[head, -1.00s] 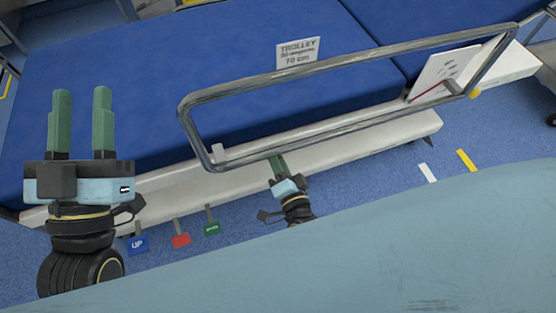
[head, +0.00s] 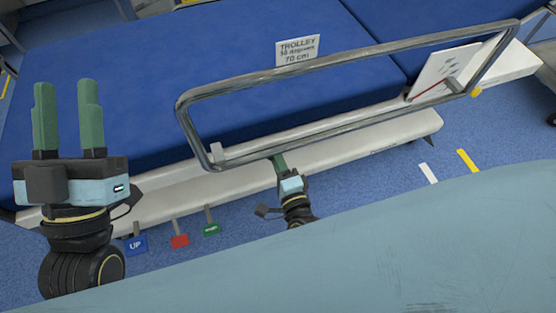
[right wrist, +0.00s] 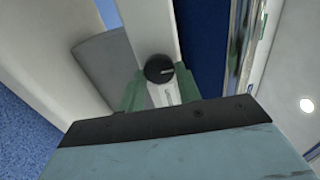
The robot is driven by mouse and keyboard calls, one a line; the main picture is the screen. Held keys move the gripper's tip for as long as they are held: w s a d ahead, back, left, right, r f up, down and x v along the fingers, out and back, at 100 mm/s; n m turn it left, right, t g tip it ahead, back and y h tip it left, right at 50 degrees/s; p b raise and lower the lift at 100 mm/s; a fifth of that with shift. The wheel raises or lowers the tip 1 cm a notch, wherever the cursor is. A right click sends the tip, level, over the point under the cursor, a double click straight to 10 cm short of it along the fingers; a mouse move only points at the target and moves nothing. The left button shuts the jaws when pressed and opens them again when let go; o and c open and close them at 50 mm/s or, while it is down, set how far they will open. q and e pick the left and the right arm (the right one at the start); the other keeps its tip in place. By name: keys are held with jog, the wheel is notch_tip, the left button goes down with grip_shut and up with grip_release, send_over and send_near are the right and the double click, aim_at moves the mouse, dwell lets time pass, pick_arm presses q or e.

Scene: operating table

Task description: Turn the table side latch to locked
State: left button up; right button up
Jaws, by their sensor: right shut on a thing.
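The table side latch (right wrist: 162,92) shows in the right wrist view as a pale lever with a dark round pivot (right wrist: 158,68) at its top. The pivot carries a light line. My right gripper (right wrist: 162,95) is shut on the lever, with one green finger on each side. In the head view my right gripper (head: 279,162) is at the table's white side beam, below the metal side rail; the latch is hidden there. I cannot read any locked mark. My left gripper (head: 67,117) is open and empty, fingers up, at the left.
The metal side rail (head: 340,65) runs above my right gripper along the blue operating table (head: 130,80). A trolley sign (head: 298,50) stands behind it. Blue, red and green tags (head: 180,241) hang below the white beam at the left. A white card (head: 440,72) is at the right.

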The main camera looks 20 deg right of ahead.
jog(key=o, duration=0.8)
pick_arm(q)
jog(key=shift+f, duration=0.25)
pick_arm(e)
jog(key=shift+o, duration=0.8)
pick_arm(q)
notch_tip(320, 180, down, 9)
jog(key=w+g+y+p, duration=0.2)
jog(key=g+p, duration=0.1)
jog(key=g, duration=0.4)
jog(key=shift+w+a, duration=0.25)
jog(key=shift+a, duration=0.1)
pick_arm(e)
jog(key=s, duration=1.3)
jog(key=shift+s+d, duration=0.2)
jog(key=shift+s, duration=0.05)
pick_arm(q)
jog(key=shift+r, duration=0.1)
